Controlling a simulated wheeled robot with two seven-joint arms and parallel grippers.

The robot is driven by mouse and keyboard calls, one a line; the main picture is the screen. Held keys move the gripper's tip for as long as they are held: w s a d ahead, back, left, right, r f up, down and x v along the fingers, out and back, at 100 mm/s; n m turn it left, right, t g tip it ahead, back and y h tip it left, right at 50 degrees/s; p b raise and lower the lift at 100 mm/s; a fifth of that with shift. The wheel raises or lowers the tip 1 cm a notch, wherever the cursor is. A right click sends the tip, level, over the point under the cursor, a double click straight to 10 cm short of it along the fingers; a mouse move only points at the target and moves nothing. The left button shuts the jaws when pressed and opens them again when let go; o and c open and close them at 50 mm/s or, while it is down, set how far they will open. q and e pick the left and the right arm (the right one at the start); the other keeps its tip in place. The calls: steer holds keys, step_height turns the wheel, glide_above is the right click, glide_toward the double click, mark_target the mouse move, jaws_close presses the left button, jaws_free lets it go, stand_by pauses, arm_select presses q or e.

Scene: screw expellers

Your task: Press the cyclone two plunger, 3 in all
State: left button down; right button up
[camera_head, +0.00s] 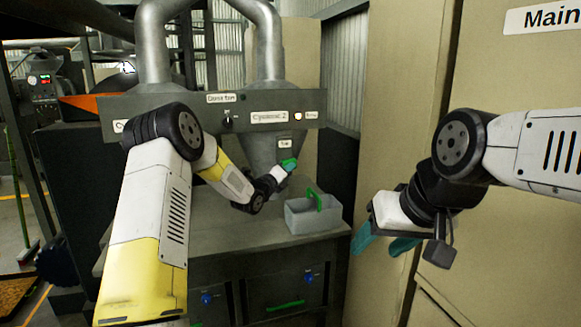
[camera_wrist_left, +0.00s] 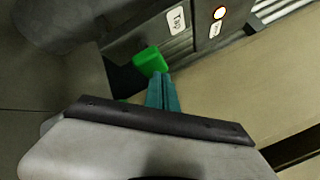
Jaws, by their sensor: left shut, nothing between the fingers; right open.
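The cyclone two plunger is a green block (camera_head: 289,161) low on the front of the grey cone under the "Cyclone 2" label (camera_head: 269,117). It also shows in the left wrist view (camera_wrist_left: 150,60), near the "Tap" label (camera_wrist_left: 177,20). My left gripper (camera_head: 291,167) is shut and empty, its teal fingertips (camera_wrist_left: 160,76) right at the lower edge of the green block; I cannot tell whether they touch. A lamp (camera_head: 297,114) beside the label glows. My right gripper (camera_head: 385,243) is open and empty, away to the right of the bench.
A grey bin with a green handle (camera_head: 304,220) stands on the bench (camera_head: 220,245) below and right of the cone. A tan cabinet (camera_head: 405,90) rises at right. Blue knobs and a green drawer handle (camera_head: 286,306) are on the bench front.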

arm_select(q)
steer(key=shift+w+a, duration=0.3)
steer(key=shift+w, duration=0.55)
stand_by(0.6)
steer(key=shift+s+d, duration=0.25)
steer(key=shift+s, duration=0.5)
steer(key=shift+s+d, duration=0.25)
steer(key=shift+s, duration=0.5)
steer(key=shift+s+d, duration=0.25)
steer(key=shift+s, duration=0.55)
steer(key=shift+s+d, duration=0.25)
steer(key=shift+s, duration=0.55)
steer(key=shift+s+d, duration=0.25)
steer(key=shift+s, duration=0.55)
stand_by(0.5)
